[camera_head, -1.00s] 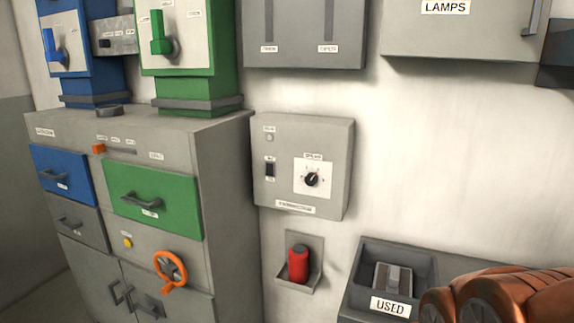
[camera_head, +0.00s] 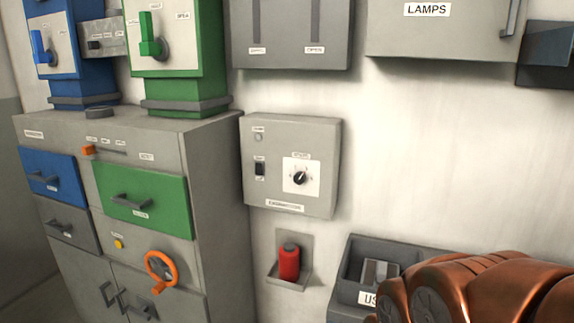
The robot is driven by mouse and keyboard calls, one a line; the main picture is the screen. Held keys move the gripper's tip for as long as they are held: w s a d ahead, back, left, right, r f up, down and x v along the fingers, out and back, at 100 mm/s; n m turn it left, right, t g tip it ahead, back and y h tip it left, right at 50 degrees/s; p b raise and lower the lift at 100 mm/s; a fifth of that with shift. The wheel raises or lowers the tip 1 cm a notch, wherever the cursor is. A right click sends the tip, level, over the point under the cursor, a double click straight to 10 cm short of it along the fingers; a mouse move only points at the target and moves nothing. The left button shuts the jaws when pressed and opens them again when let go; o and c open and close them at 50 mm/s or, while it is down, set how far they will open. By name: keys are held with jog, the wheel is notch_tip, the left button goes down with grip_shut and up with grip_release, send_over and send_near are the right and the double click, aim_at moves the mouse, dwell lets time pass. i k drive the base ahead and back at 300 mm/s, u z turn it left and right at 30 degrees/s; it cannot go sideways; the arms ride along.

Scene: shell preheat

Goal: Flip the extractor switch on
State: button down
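A grey wall box (camera_head: 285,135) hangs on the wall right of the cabinet, with a label along its bottom that is too blurred to read surely. On its left side is a small black rocker switch (camera_head: 260,169) under a small unlit round lamp. Right of the switch is a black rotary knob (camera_head: 300,177) on a white plate. I cannot tell which way the rocker is set or whether it is the extractor switch. My copper-coloured arm shows at the lower right, apart from the box. My gripper is not in view.
A grey cabinet (camera_head: 220,200) with a green drawer (camera_head: 141,198) and an orange handwheel (camera_head: 160,268) stands at the left. A red cylinder (camera_head: 289,263) sits in a wall holder below the box. A dark bin (camera_head: 350,268) stands beside my arm. The wall right of the box is bare.

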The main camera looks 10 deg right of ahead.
aim_at(258, 166)
jog(key=u, duration=0.65)
jog(key=i, duration=0.35)
jog(key=u, duration=1.25)
